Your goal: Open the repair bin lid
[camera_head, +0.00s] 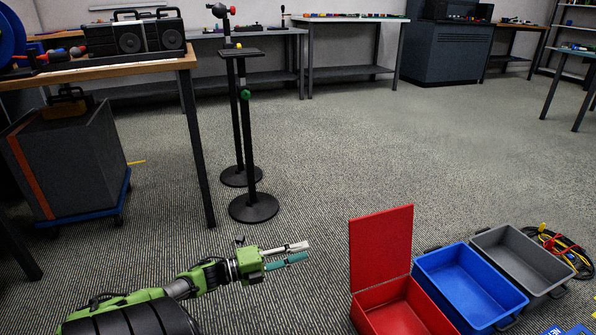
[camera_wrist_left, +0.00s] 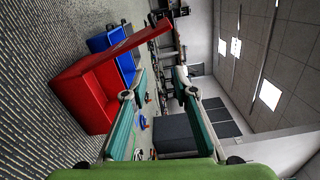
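The red bin (camera_head: 388,296) is at the bottom right of the head view, the only bin there with a lid. Its red lid (camera_head: 381,246) stands upright, hinged at the bin's back edge, so the bin is open. My left gripper (camera_head: 298,252) is to the left of the lid, apart from it, with its fingers spread and nothing between them. In the left wrist view, the gripper (camera_wrist_left: 160,76) is also open and empty, and the red bin (camera_wrist_left: 85,98) lies left of the fingers with its lid (camera_wrist_left: 138,42) sticking out. My right gripper is not in view.
A blue bin (camera_head: 462,286) and a grey bin (camera_head: 521,259) stand open to the right of the red one. Coiled cables (camera_head: 560,247) lie beyond the grey bin. Two black stands (camera_head: 252,206) are behind my left gripper. The carpet between is clear.

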